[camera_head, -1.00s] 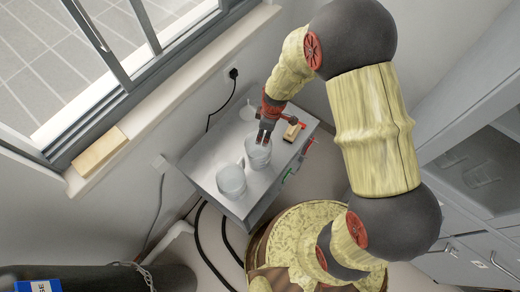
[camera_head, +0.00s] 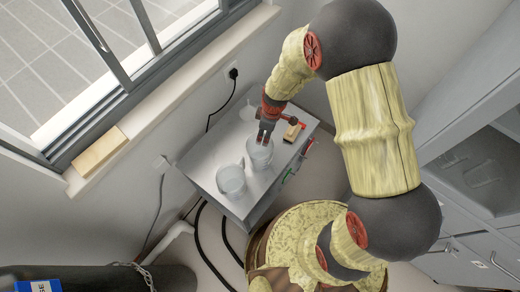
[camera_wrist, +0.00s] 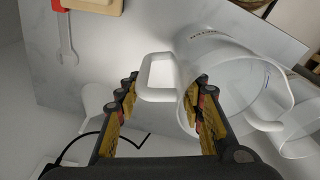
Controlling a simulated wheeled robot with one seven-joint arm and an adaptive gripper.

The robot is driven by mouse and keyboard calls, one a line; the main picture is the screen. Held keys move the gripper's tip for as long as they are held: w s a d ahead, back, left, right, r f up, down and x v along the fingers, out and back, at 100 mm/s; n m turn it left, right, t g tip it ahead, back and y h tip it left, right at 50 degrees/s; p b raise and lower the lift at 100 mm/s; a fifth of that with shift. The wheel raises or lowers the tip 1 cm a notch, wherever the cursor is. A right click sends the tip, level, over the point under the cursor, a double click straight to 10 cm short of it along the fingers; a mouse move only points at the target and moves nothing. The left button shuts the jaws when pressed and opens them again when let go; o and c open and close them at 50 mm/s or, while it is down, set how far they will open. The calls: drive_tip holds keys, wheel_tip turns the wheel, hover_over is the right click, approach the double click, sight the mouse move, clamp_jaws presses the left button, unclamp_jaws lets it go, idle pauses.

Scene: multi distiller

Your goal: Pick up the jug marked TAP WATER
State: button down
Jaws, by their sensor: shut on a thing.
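A clear jug (camera_head: 262,159) stands on the grey bench in the head view, under my gripper (camera_head: 265,133). In the wrist view the jug (camera_wrist: 245,95) lies right of centre, with its handle (camera_wrist: 158,90) between the fingers of my gripper (camera_wrist: 165,92). My gripper is shut on this jug at its handle side. Dark lettering shows near the jug's upper side but is too small to read. A second clear jug (camera_head: 231,181) stands beside it, nearer the bench's front left; it partly shows in the wrist view (camera_wrist: 296,140).
The bench (camera_head: 207,165) has a wooden block with a red part (camera_head: 292,131) to the right of my gripper. A pale funnel-like item (camera_head: 248,111) is at the back. The window wall is to the left, grey cabinets (camera_head: 470,230) to the right. Black cables hang beside the bench.

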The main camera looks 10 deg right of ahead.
drive_tip(key=shift+r, duration=0.1)
idle(0.3)
drive_tip(key=shift+r+p, duration=0.85)
drive_tip(key=shift+r, duration=0.8)
drive_tip(key=s+r, duration=0.1)
drive_tip(key=r, duration=0.1)
drive_tip(key=s+d+r+p, duration=0.1)
drive_tip(key=s+r, duration=0.1)
drive_tip(key=s+d+r+p, duration=0.1)
drive_tip(key=r, duration=0.1)
drive_tip(key=shift+s+d, duration=0.25)
drive_tip(key=s+d+r+p, duration=0.1)
drive_tip(key=s+d+r, duration=0.2)
drive_tip(key=s, duration=0.4)
drive_tip(key=shift+s+d+r+p, duration=0.2)
drive_tip(key=shift+d+r+p, duration=0.1)
drive_tip(key=shift+d, duration=0.25)
drive_tip(key=shift+s, duration=0.15)
